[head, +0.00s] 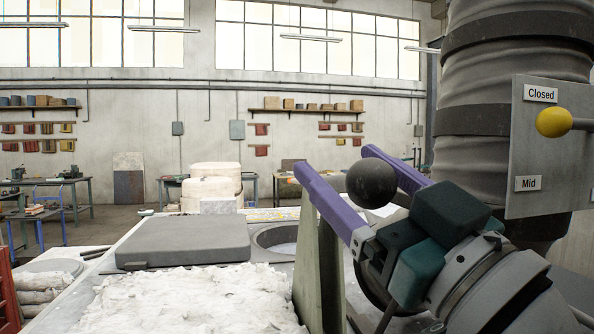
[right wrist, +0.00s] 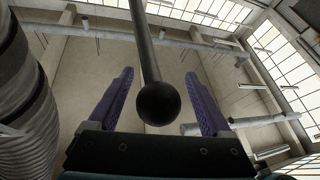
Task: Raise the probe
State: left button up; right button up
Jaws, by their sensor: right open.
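A dark rod (right wrist: 145,45) with a round black ball (right wrist: 158,102) on its end shows in the right wrist view; I cannot tell whether it is the probe or its handle. The ball also shows in the head view (head: 371,181), where its rod is hidden. My right gripper (head: 338,163) has purple fingers and is open. In the right wrist view the ball lies between its two fingers (right wrist: 160,68), with a gap on each side. I see no grip on it. My left gripper is not in view.
A grey panel (head: 545,150) with a yellow knob (head: 553,122) and labels "Closed" and "Mid" stands at right, before a thick ribbed column (head: 480,110). A grey-green upright (head: 318,270) stands beside my fingers. A grey slab (head: 185,240) and a round opening (head: 275,238) lie left.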

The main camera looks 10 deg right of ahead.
jog(key=shift+s, duration=0.1)
jog(key=b+v, duration=0.4)
jog(key=v, duration=0.5)
jog(key=shift+f, duration=0.2)
jog(key=shift+s+d, duration=0.15)
jog(key=shift+s, duration=0.15)
